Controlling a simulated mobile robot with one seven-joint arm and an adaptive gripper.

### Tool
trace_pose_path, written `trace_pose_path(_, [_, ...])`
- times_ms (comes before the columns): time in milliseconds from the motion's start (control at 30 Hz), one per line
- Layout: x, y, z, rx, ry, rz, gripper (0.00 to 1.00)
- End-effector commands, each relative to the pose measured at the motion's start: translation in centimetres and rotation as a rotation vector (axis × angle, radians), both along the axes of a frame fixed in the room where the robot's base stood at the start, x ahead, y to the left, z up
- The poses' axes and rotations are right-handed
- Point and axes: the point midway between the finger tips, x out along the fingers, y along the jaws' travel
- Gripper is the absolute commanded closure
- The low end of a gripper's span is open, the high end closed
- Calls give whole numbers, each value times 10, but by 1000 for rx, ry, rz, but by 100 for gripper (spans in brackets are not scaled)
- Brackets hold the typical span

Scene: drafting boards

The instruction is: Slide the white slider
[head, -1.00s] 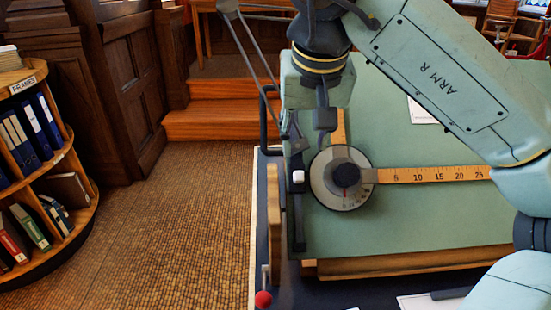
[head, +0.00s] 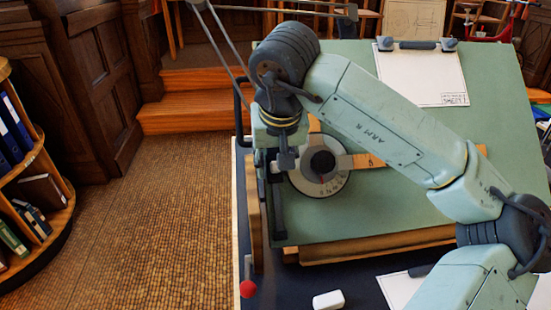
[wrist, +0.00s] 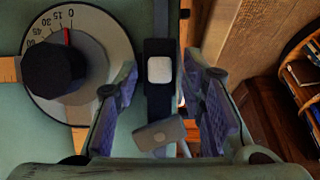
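The white slider (wrist: 160,70) is a small pale block on a dark upright track (wrist: 160,30) at the drafting board's left edge. In the wrist view it lies between the two fingers of my gripper (wrist: 160,92). The fingers are apart, with a gap visible on both sides of the slider. The lower track (head: 278,217) shows below the gripper.
A round protractor dial (head: 318,168) with wooden rulers sits just right of the track. A red knob (head: 248,289) and a white block (head: 328,300) are near the front. Clipped paper (head: 425,78) lies on the green board (head: 400,215). A bookshelf (head: 45,215) stands at left.

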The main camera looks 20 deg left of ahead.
Motion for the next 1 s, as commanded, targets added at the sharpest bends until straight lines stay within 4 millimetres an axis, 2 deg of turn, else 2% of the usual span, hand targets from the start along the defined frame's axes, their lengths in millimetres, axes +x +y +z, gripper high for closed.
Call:
trace_pose_path(167, [0, 0, 0, 0, 0, 0, 64])
trace_pose_path(700, [0, 0, 0, 0, 0, 0, 100])
trace_pose_path(1000, [0, 0, 1, 0, 0, 0, 100])
